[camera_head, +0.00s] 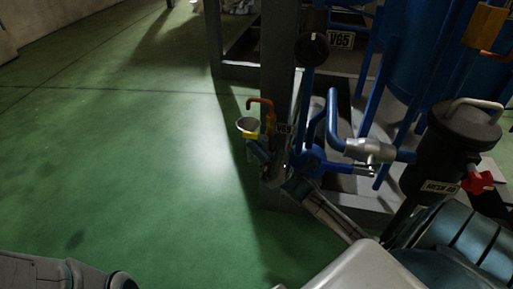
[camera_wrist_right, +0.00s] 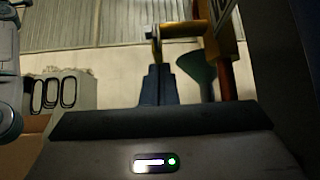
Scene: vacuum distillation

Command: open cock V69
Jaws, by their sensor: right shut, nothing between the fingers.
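The V69 label (camera_head: 284,128) is on a dark post in the head view. Beside it are an orange-red bent pipe (camera_head: 262,103), a pale funnel (camera_head: 247,125) and a small yellow part (camera_head: 250,135), seemingly of the cock. My right gripper (camera_head: 259,150) is just below them, its fingers shut and empty. In the wrist view the shut fingertips (camera_wrist_right: 158,70) lie just below a yellow part (camera_wrist_right: 157,33), with the dark green funnel (camera_wrist_right: 200,70) to their right. Whether they touch the yellow part I cannot tell. My left gripper is out of view.
A dark vessel (camera_head: 450,145) with a red knob (camera_head: 479,182) stands right, near my right arm. Blue piping with a metal valve (camera_head: 370,151) and a V65 label (camera_head: 341,39) are behind. The green floor (camera_head: 140,150) at left is clear.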

